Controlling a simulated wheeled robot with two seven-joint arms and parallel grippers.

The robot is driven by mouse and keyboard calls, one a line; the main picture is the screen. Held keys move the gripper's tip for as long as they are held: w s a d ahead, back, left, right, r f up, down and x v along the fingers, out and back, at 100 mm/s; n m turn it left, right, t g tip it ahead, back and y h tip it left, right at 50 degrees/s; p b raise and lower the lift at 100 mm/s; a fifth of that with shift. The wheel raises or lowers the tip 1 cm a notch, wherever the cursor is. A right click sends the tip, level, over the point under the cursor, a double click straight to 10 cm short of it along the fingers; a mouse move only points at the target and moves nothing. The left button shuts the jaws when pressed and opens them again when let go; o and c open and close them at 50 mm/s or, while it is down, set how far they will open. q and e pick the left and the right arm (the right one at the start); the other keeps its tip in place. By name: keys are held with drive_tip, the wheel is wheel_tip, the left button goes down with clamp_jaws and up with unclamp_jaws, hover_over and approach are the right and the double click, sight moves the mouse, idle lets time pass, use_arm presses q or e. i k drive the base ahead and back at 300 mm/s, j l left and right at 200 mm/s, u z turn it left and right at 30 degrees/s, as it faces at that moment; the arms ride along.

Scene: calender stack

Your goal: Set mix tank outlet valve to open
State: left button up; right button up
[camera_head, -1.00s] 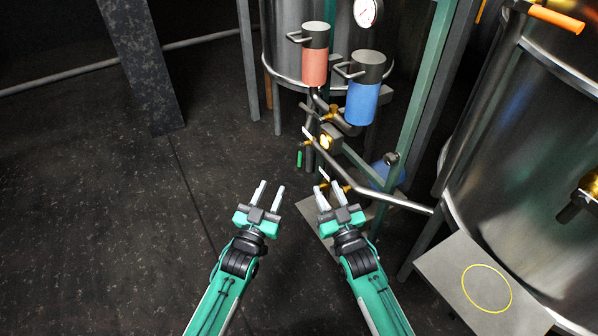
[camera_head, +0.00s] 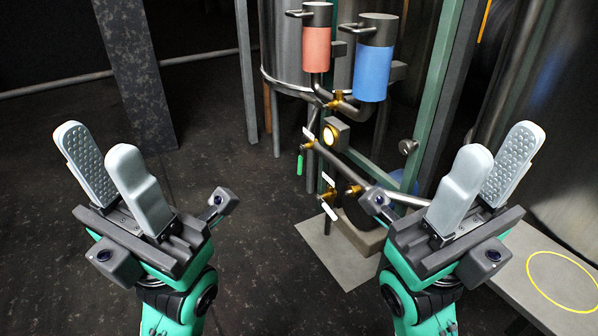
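Several brass valves sit on the pipework in the middle of the head view. One brass valve (camera_head: 308,145) has a green handle (camera_head: 300,164) hanging down. Two lower brass valves (camera_head: 328,195) (camera_head: 353,190) have small white tags nearby. Another brass fitting (camera_head: 336,101) is under the coloured cylinders. I cannot tell which one is the mix tank outlet valve, as the tags are too small to read. My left gripper (camera_head: 97,150) is raised, open and empty at the left. My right gripper (camera_head: 494,158) is raised, open and empty at the right. Both are apart from the valves.
A red cylinder (camera_head: 316,48) and a blue cylinder (camera_head: 373,74) hang above the pipes. A green post (camera_head: 432,110) stands right of them. A steel tank (camera_head: 280,45) is behind. A plate with a yellow ring (camera_head: 562,282) is at lower right.

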sight(300, 161)
drive_tip(key=i+j+z, duration=0.35)
drive_tip(key=i, duration=0.15)
drive_tip(key=i+j+z, duration=0.4)
drive_tip(key=i+l, duration=0.1)
